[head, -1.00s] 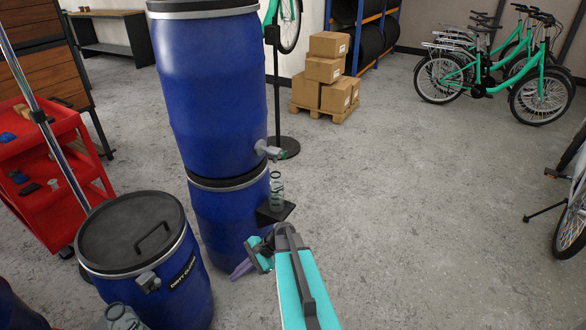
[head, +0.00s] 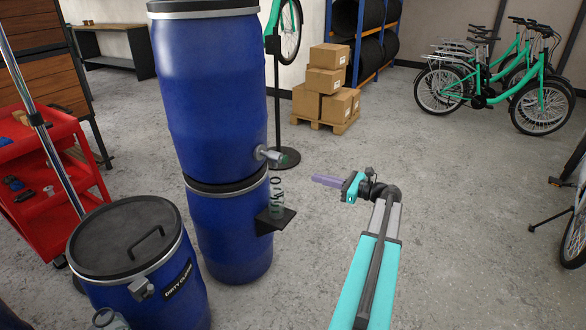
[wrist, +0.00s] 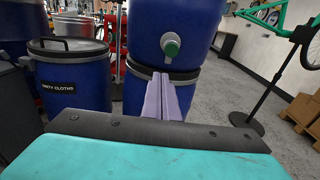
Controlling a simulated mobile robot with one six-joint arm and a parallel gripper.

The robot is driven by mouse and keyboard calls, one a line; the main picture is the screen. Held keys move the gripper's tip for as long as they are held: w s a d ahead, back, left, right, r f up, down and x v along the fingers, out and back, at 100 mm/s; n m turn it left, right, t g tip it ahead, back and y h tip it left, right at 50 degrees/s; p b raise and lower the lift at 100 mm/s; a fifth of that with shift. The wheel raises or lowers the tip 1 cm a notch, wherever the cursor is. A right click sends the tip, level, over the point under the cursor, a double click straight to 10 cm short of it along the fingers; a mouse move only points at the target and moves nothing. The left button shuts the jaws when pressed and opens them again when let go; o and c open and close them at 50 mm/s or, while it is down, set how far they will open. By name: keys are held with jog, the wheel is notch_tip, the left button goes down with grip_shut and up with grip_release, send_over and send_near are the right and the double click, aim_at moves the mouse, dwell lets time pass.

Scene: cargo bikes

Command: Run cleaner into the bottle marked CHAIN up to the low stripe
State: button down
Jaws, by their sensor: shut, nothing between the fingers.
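A clear bottle (head: 277,205) stands on a small black shelf (head: 280,222) fixed to the blue drum stack. Dark marks show on it, too small to read, and I cannot make out a stripe or liquid level. Above it, a grey tap (head: 270,155) with a green end sticks out of the upper blue drum (head: 210,95). The tap (wrist: 171,47) also shows in the wrist view, ahead of my fingers. My gripper (head: 326,180) is shut and empty, its purple fingers pointing left toward the drums, to the right of the tap and bottle. In the wrist view no bottle shows.
A red cart (head: 50,190) is at far left. A bike stand (head: 278,90) and boxes (head: 325,90) are behind.

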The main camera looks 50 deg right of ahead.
aim_at(286, 160)
jog(key=shift+s+d+r+m+t, duration=0.3)
jog(key=shift+s+d+r+m, duration=0.1)
jog(key=shift+s+d+r, duration=0.65)
jog(key=shift+w, duration=0.3)
jog(key=x, duration=0.6)
jog(key=b+x, duration=0.1)
jog(key=x, duration=0.6)
jog(key=shift+w+d, duration=0.15)
jog(key=shift+w, duration=0.2)
jog(key=shift+w, duration=0.1)
jog(key=shift+w+r+p, duration=0.1)
jog(key=shift+w+p, duration=0.35)
jog(key=shift+w+a, duration=0.2)
jog(key=shift+w, duration=0.2)
jog(key=shift+a, duration=0.1)
dwell(3.1)
